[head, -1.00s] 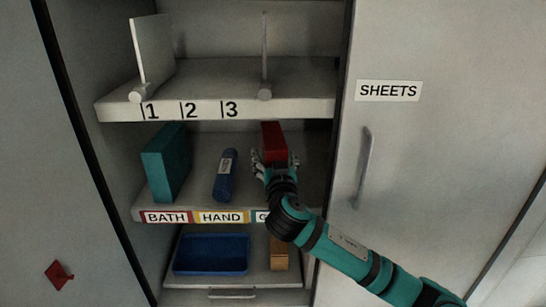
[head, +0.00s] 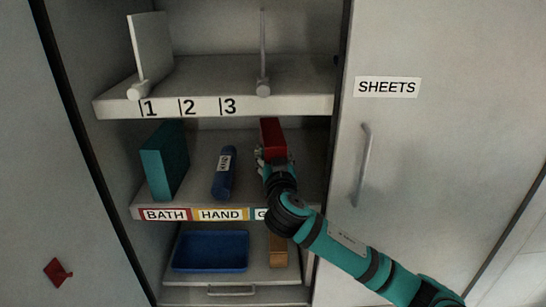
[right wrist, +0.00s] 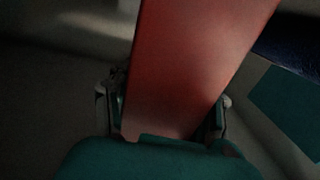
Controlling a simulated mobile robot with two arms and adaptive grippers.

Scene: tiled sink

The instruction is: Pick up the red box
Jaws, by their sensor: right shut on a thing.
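The red box (head: 272,138) stands on the middle shelf, in the right part of the cabinet. My right gripper (head: 274,162) is at its front, with the arm coming in from the lower right. In the right wrist view the red box (right wrist: 190,70) fills the middle of the picture, and the fingers of my right gripper (right wrist: 168,115) are shut on its two sides. Whether the box touches the shelf is hidden by the gripper. My left gripper is not in view.
On the same shelf stand a teal box (head: 165,162) and a dark blue roll (head: 224,172) left of the gripper. The numbered shelf (head: 300,105) is above. Below are a blue tray (head: 210,252) and an orange-brown box (head: 278,250). The SHEETS door (head: 440,150) is at right.

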